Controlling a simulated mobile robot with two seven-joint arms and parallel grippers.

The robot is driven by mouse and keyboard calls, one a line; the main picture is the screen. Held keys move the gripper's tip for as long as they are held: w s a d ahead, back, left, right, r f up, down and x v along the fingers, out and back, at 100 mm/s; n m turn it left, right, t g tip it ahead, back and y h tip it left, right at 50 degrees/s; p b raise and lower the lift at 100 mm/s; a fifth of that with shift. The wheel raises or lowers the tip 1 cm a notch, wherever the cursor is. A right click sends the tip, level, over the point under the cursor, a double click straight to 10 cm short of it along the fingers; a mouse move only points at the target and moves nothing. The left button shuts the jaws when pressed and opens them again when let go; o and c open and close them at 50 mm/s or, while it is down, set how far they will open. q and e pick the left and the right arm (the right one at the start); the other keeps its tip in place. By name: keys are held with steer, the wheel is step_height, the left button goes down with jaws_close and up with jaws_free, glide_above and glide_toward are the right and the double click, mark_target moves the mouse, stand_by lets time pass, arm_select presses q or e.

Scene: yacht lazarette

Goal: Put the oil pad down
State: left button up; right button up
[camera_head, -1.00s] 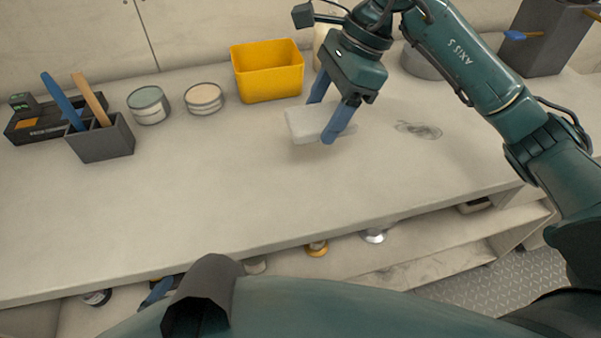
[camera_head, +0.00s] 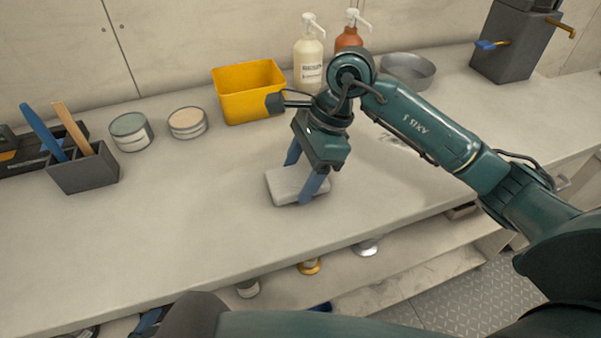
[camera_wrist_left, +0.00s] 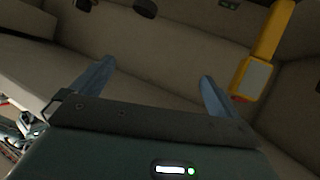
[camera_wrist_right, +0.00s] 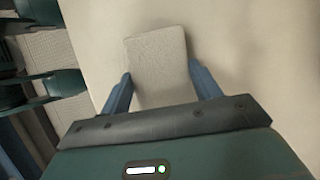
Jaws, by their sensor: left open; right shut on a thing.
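The oil pad (camera_head: 284,187) is a pale grey, flat block near the middle of the counter in the head view. My right gripper (camera_head: 299,182) is shut on it, with one blue finger on each side. The pad is at or just above the counter; I cannot tell whether it touches. In the right wrist view the pad (camera_wrist_right: 158,58) sits between the fingers of the right gripper (camera_wrist_right: 160,72), over the pale counter. My left gripper (camera_wrist_left: 157,70) is open and empty in its wrist view, and is not visible in the head view.
The counter (camera_head: 150,220) is clear left and front of the pad. Behind stand a yellow bin (camera_head: 248,92), two tins (camera_head: 131,132) (camera_head: 187,123), two pump bottles (camera_head: 308,62) (camera_head: 352,32) and a round grey pan (camera_head: 408,72). A tool holder (camera_head: 84,170) stands left. A shelf (camera_head: 400,275) lies below.

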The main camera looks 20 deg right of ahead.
steer(key=shift+f, duration=0.35)
steer(key=shift+f, duration=0.1)
